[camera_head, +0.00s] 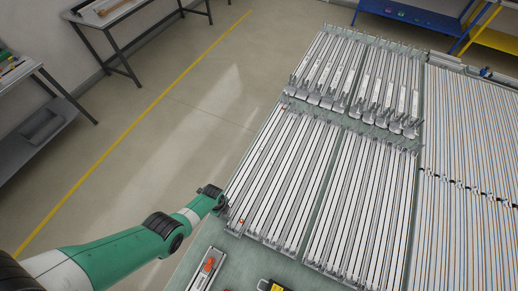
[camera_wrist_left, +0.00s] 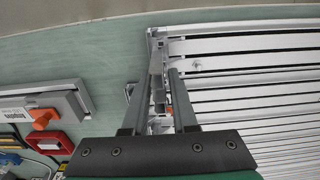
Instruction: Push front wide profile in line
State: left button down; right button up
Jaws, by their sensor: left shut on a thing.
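The front wide profiles (camera_head: 278,183) lie side by side as long pale bars on the table's near left part in the head view. In the left wrist view their ends (camera_wrist_left: 240,66) reach in from the right. My left gripper (camera_head: 221,209) is at the left edge of this group, by the near end of the outermost profile. In the left wrist view my left gripper (camera_wrist_left: 166,70) has its two fingers on either side of a narrow grey end part of the outermost profile, shut on it. The exact contact is partly hidden by the fingers. My right gripper is not in view.
A second group of profiles (camera_head: 362,205) lies to the right, with shorter rows behind. A grey fixture with an orange knob (camera_wrist_left: 43,119) and a red box (camera_wrist_left: 54,143) lie on the green table (camera_wrist_left: 75,55). Open floor (camera_head: 150,150) is left of the table.

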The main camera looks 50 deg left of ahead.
pick_arm(q)
jog(key=shift+s+d+p, duration=0.2)
jog(key=shift+s+p, duration=0.1)
jog(key=shift+s, duration=0.25)
jog(key=shift+s+d+p, duration=0.2)
jog(key=shift+s+p, duration=0.05)
jog(key=shift+s, duration=0.25)
dwell(0.5)
jog(key=c, duration=0.6)
grip_release()
